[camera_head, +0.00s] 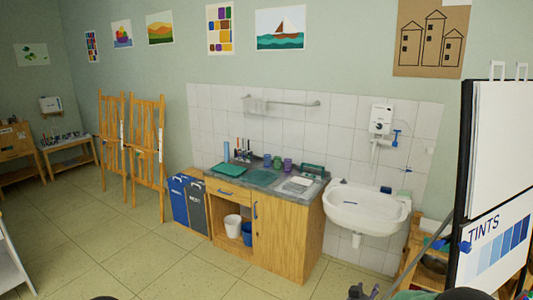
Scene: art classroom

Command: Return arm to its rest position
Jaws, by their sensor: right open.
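My right gripper (365,291) shows at the bottom edge, right of centre. Only its dark fingertips are in the picture; they are apart, with nothing seen between them. It is in front of the wooden sink cabinet (283,238) and the white wash basin (368,212), lower in the picture than both. The rest of the gripper is cut off by the lower edge. My left gripper is not in the picture.
An easel board with a "TINTS" sheet (492,240) stands close at the right. Blue and grey bins (188,204) stand left of the cabinet, near two wooden easels (146,150). A white shelf edge (12,262) is at the left. The tiled floor (110,255) between is clear.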

